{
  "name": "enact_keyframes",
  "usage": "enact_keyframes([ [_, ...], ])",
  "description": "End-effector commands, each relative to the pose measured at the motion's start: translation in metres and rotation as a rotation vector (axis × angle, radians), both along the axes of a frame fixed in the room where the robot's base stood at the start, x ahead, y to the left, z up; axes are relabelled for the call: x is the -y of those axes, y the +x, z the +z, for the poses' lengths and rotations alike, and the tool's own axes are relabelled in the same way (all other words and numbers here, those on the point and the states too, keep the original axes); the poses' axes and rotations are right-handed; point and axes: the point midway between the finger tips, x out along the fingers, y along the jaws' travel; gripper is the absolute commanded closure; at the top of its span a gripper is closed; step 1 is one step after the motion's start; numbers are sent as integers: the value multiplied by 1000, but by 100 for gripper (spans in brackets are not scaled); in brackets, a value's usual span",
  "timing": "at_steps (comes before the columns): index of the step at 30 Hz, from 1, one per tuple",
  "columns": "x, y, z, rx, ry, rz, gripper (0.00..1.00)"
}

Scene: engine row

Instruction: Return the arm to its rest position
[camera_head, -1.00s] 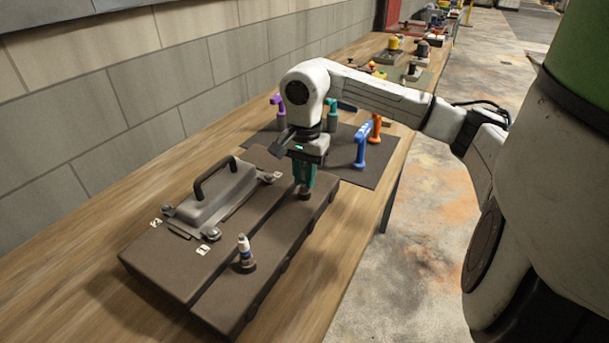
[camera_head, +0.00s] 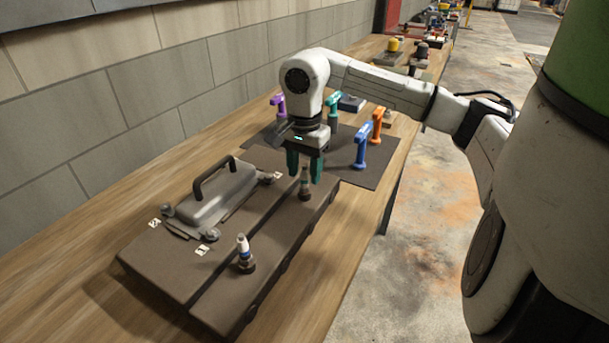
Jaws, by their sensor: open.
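My gripper (camera_head: 304,173) hangs from my white arm (camera_head: 380,85) over the far right part of the dark engine block (camera_head: 170,265). Its two green fingers are open and point down. A small plug-like piece (camera_head: 305,188) stands upright on the block between and just below the fingertips. I cannot tell whether the fingers touch it. A grey cover with a black handle (camera_head: 213,190) lies on the block's left part.
A dark mat (camera_head: 378,172) beyond the block holds purple (camera_head: 278,103), blue (camera_head: 361,145), orange (camera_head: 377,123) and green (camera_head: 332,110) tools. A block wall (camera_head: 90,100) runs along the left. More objects stand farther down the wooden bench (camera_head: 70,270). Open floor (camera_head: 430,240) lies to the right.

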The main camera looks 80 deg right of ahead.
Motion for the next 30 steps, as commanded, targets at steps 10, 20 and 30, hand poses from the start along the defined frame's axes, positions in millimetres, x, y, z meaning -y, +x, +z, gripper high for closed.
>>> enact_keyframes([
  [10, 0, 0, 64, 0, -4, 0, 52],
  [20, 0, 0, 89, 0, -1, 1, 52],
  [30, 0, 0, 89, 0, 0, 0, 52],
])
